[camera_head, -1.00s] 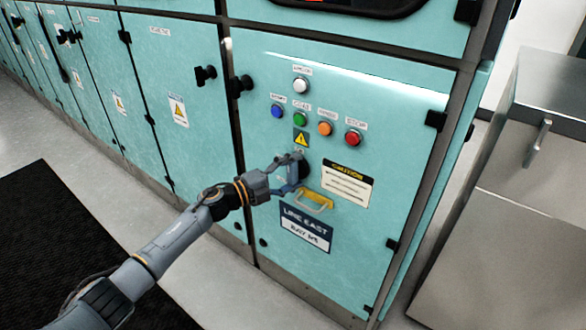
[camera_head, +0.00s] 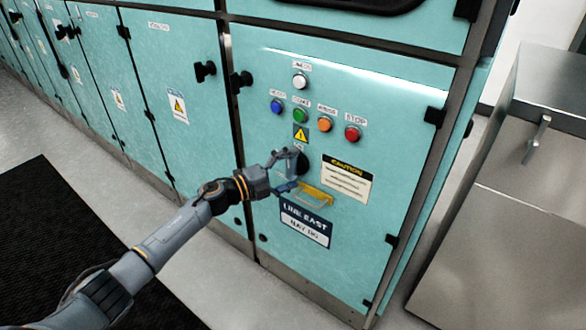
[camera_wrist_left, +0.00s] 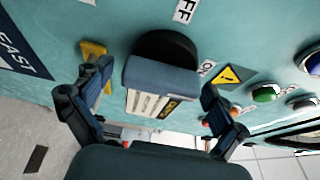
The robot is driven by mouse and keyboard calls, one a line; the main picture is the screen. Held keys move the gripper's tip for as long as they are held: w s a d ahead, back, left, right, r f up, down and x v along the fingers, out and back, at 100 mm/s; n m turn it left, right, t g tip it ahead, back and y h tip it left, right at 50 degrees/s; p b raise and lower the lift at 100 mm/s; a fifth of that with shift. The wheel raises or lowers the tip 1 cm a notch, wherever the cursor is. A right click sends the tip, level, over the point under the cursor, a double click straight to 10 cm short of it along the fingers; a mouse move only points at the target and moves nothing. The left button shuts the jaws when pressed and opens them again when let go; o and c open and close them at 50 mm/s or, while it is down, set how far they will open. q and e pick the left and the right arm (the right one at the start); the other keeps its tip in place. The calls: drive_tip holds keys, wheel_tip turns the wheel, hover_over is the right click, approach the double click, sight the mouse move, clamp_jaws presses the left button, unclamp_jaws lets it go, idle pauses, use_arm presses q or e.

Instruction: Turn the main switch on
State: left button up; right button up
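The main switch (camera_head: 303,163) is a black round knob on the teal cabinet door, partly hidden by my left gripper. In the left wrist view its black disc (camera_wrist_left: 165,45) carries a grey-blue grip bar (camera_wrist_left: 160,74). An OFF label (camera_wrist_left: 184,10) is above the disc, and an ON label (camera_wrist_left: 206,68) is to its right. My left gripper (camera_head: 295,171) is in front of the switch. Its fingers are open, one on each side of the bar, with visible gaps between. My right gripper is not in view.
A yellow handle (camera_head: 318,195) sits just below the switch, close to the lower finger. Above are blue, green, orange (camera_head: 324,124) and red buttons and a white lamp (camera_head: 300,81). A caution label (camera_head: 346,179) is to the right. A metal cabinet (camera_head: 510,220) stands at right.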

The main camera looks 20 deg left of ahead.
use_arm(q)
drive_tip(key=v, duration=1.2)
idle(0.3)
